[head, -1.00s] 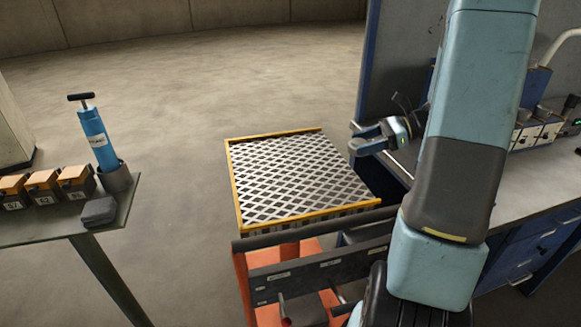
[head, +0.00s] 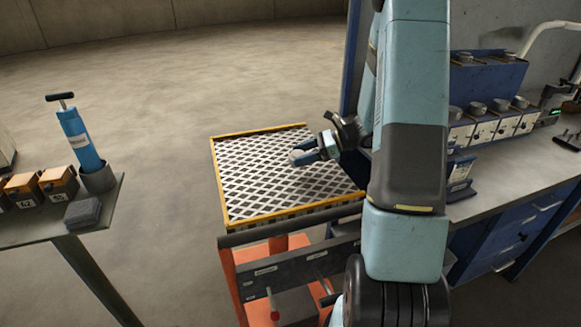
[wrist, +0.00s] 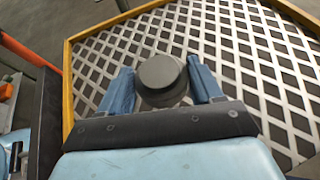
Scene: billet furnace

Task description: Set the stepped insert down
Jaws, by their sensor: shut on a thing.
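In the head view, my gripper (head: 306,153) is over the right part of a yellow-rimmed platform (head: 228,195) with a metal lattice top. The insert is small there and hard to make out. The lattice lies beneath the insert in the wrist view; I cannot tell whether the two touch.
The lattice is otherwise bare. A blue-grey workbench (head: 500,180) with several labelled boxes stands to the right. A side table (head: 60,222) at the left holds a blue pump-like cylinder (head: 79,139), orange-topped boxes and a dark block (head: 83,213). An orange-framed cart part (head: 260,285) is in front.

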